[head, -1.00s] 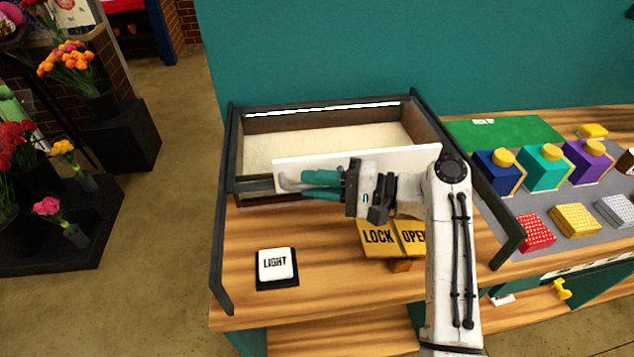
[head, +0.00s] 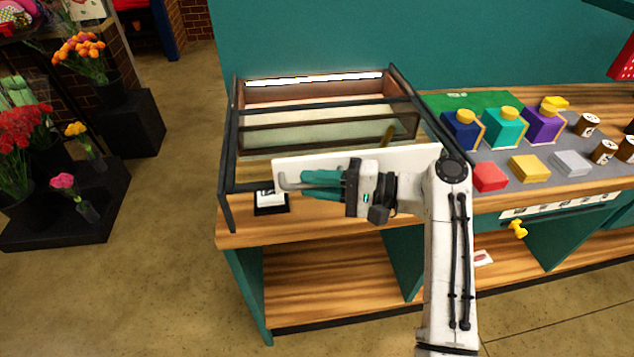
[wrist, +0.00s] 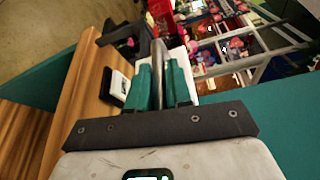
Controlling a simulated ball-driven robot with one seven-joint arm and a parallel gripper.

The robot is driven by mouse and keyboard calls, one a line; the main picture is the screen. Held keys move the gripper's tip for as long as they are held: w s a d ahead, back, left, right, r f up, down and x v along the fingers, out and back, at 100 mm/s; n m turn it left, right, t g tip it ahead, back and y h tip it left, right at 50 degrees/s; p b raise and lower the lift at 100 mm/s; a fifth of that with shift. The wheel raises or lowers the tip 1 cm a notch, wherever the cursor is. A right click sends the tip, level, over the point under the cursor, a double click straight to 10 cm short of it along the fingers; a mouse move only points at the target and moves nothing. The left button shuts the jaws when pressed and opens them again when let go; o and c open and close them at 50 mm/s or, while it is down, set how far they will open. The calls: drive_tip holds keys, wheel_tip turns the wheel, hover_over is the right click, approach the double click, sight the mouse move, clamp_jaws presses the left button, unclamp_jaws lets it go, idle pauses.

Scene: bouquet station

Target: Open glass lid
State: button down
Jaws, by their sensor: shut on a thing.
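A white panel (head: 400,158) with a grey bar handle (head: 284,180) stands across the front of the dark-framed box (head: 235,120). My gripper (head: 308,183) has its teal fingers shut on the handle. In the wrist view the fingers (wrist: 160,75) sit on both sides of the metal bar (wrist: 157,52), with the white panel behind it. Dark bars frame a see-through pane (head: 320,136) behind the panel, over the pale inside of the box; whether it joins the panel, I cannot tell.
The LIGHT button (head: 269,198) stands on the wooden counter, partly behind the panel. Coloured boxes with yellow tops (head: 505,138) and small blocks (head: 490,177) stand on the right. Flower buckets (head: 85,205) stand on the left. Open floor (head: 140,290) lies at the front left.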

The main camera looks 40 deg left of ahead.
drive_tip(key=shift+f, duration=0.1)
drive_tip(key=c, duration=1.1)
unclamp_jaws()
drive_tip(key=b+v, duration=0.2)
drive_tip(key=v, duration=0.9)
drive_tip(key=shift+a+b, duration=0.1)
drive_tip(key=shift+b, duration=0.2)
